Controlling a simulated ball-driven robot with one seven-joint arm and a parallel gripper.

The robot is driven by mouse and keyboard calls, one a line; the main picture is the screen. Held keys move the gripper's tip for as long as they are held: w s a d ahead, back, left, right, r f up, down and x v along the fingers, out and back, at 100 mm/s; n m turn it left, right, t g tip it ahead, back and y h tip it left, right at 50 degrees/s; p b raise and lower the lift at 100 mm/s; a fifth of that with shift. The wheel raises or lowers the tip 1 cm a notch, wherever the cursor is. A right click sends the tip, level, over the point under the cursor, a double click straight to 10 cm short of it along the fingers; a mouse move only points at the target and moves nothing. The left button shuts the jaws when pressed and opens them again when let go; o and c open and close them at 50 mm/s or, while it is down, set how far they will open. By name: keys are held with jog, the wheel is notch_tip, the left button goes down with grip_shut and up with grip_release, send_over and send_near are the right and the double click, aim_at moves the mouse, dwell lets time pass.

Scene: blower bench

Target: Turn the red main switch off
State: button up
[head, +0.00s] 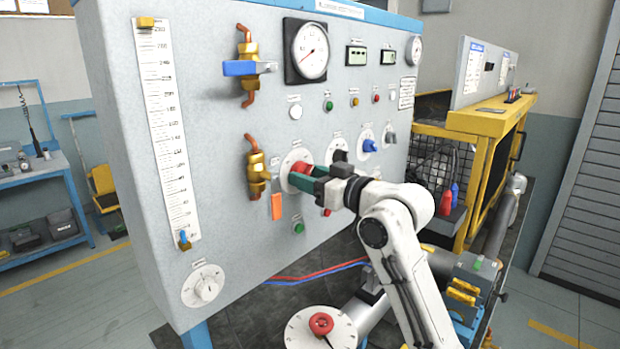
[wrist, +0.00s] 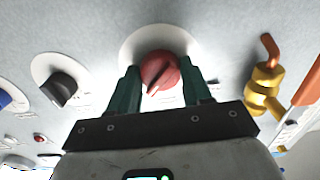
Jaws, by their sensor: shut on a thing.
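The red main switch (head: 301,168) is a red rotary knob on a round white plate, on the grey panel. In the wrist view the red knob (wrist: 159,70) sits between the green fingers, its white pointer mark slanting. My gripper (head: 299,178) reaches the panel from the right and is shut on the knob. In the wrist view my gripper (wrist: 161,78) has one finger on each side of it. The fingers hide part of the knob and its plate in the head view.
A black knob (wrist: 60,88) and a brass valve (wrist: 264,85) flank the switch. A blue-handled valve (head: 245,68) and a gauge (head: 310,50) are above.

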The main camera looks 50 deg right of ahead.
jog(key=shift+f, duration=0.15)
jog(key=n+b, duration=1.7)
jog(key=shift+d+n, duration=0.1)
jog(key=shift+n, duration=0.2)
jog(key=shift+r+b, duration=0.2)
jog(key=shift+b, duration=0.15)
jog(key=o, duration=1.1)
jog(key=shift+c, duration=0.2)
jog(key=s, duration=1)
jog(key=shift+s+d+b, duration=0.2)
jog(key=shift+s+b, duration=0.2)
jog(key=shift+b, duration=0.05)
